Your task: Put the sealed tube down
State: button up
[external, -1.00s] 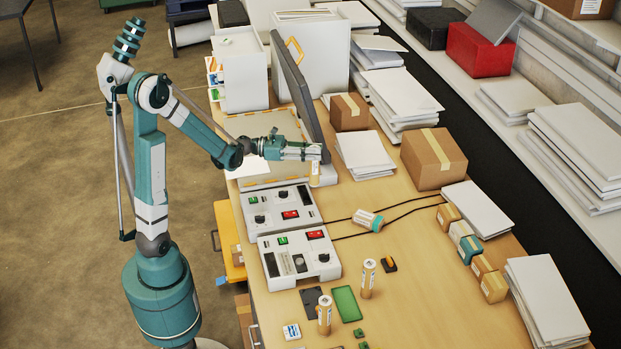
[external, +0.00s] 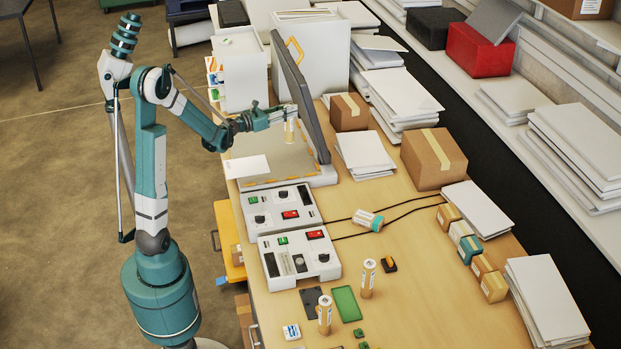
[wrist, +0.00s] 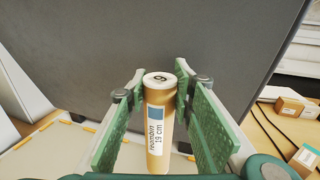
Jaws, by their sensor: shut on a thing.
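My gripper (external: 290,112) is shut on a tan tube (wrist: 158,130) with a pale, marked end cap and a blue-and-white label. The green finger pads stand on either side of it in the wrist view. In the external view the tube (external: 290,131) hangs upright below the fingers, in front of a dark upright panel (external: 302,97) and over a pale flat bed (external: 268,166) with orange edge marks. It appears raised above the bed, though its lower end is hard to judge.
Two similar tubes (external: 368,282) (external: 325,318) stand near the front of the table, and a white-and-teal cylinder (external: 368,221) lies by the cables. Two control boxes (external: 299,258) (external: 280,208) sit before the bed. A cardboard box (external: 433,160) stands right. Open tabletop lies at centre right.

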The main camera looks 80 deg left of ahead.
jog(key=s+a+n+g+y, duration=0.2)
jog(key=s+a+y, duration=0.1)
jog(key=a, duration=0.5)
jog(key=s+a+n+g+y, duration=0.2)
jog(key=s+a+n+y, duration=0.1)
jog(key=a, duration=0.6)
jog(key=shift+s+f+n+y, duration=0.3)
jog(key=shift+s+f+y, duration=0.05)
jog(key=shift+y, duration=0.45)
jog(key=shift+f+b, duration=0.65)
jog(key=shift+f, duration=2.4)
jog(key=shift+f+b, duration=0.3)
jog(key=shift+f, duration=1.8)
